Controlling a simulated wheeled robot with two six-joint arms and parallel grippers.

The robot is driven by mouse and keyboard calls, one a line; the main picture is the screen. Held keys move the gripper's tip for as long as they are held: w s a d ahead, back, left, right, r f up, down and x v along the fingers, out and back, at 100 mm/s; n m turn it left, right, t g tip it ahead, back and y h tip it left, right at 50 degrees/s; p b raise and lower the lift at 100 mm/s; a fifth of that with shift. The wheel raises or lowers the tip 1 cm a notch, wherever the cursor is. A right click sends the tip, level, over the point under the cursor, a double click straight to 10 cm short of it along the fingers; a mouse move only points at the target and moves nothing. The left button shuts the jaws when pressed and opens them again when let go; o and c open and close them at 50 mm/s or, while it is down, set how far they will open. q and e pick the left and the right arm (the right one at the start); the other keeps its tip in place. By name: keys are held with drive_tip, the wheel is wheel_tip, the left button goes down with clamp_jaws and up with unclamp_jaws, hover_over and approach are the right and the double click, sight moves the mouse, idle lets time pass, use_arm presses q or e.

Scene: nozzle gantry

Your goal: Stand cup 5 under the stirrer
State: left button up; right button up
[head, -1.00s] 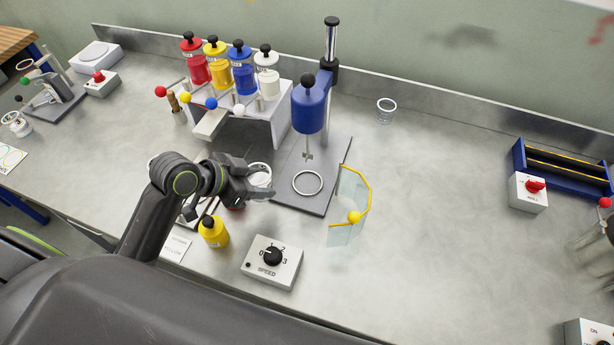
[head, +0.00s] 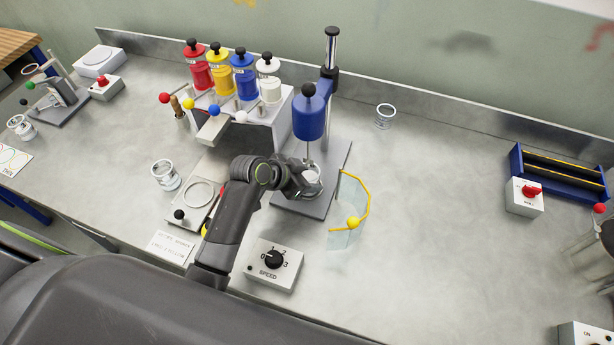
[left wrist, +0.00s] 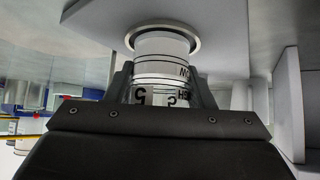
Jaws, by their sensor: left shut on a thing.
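My left gripper (head: 303,180) is shut on cup 5 (head: 314,183), a clear cup with a pale inside. In the left wrist view the cup (left wrist: 165,72) shows a black 5 between the fingers (left wrist: 163,88), and its far end lies against the ring (left wrist: 190,28) of the base plate. The stirrer (head: 309,118) has a blue body and a thin shaft that comes down over the cup's mouth. Whether the cup rests fully on the plate (head: 335,165), and where the paddle ends, I cannot tell. My right gripper is out of view.
A clear yellow-edged shield (head: 365,205) stands just right of the plate. The SPEED knob box (head: 272,263) is in front. A dispenser rack (head: 262,130) with coloured bottles stands behind left. Another cup (head: 165,175) stands left. The bench to the right is mostly clear.

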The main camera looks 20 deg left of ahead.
use_arm(q)
drive_tip(key=shift+f, duration=0.15)
drive_tip(key=shift+f, duration=0.1)
drive_tip(key=o, duration=1.1)
drive_tip(key=v, duration=1.2)
drive_tip(key=shift+b, duration=0.45)
drive_tip(key=shift+s, duration=0.1)
